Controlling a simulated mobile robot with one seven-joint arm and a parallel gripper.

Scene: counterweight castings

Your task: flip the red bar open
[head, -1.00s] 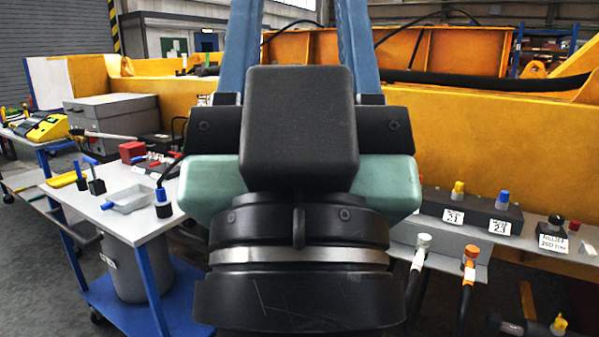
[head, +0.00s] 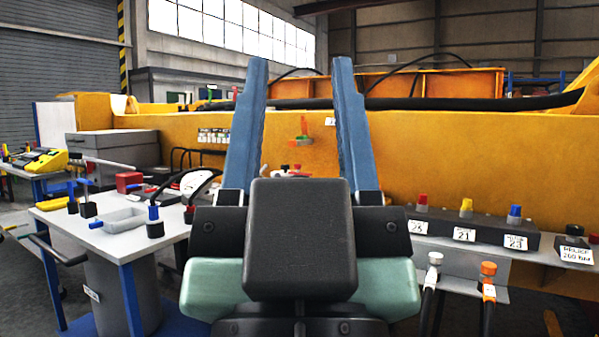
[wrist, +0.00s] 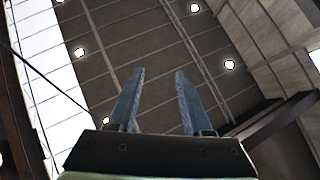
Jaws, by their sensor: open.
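My gripper (head: 300,66) stands upright in the middle of the head view, with its two blue fingers apart and nothing between them. The wrist view also shows my gripper (wrist: 159,72) open and empty, against the ceiling. No red bar can be made out for certain. A small orange-red upright piece with a green part (head: 303,128) shows between the fingers, against the yellow casting (head: 430,150) behind them. Small red and orange parts (head: 288,170) show lower down, partly hidden behind my gripper.
A white-topped trolley (head: 85,222) with a grey tray (head: 118,221) and several handles stands at the left. At the right, a dark block (head: 440,228) bears red, yellow and blue knobs, with white and orange hose ends below it. A black hose lies along the casting's top.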

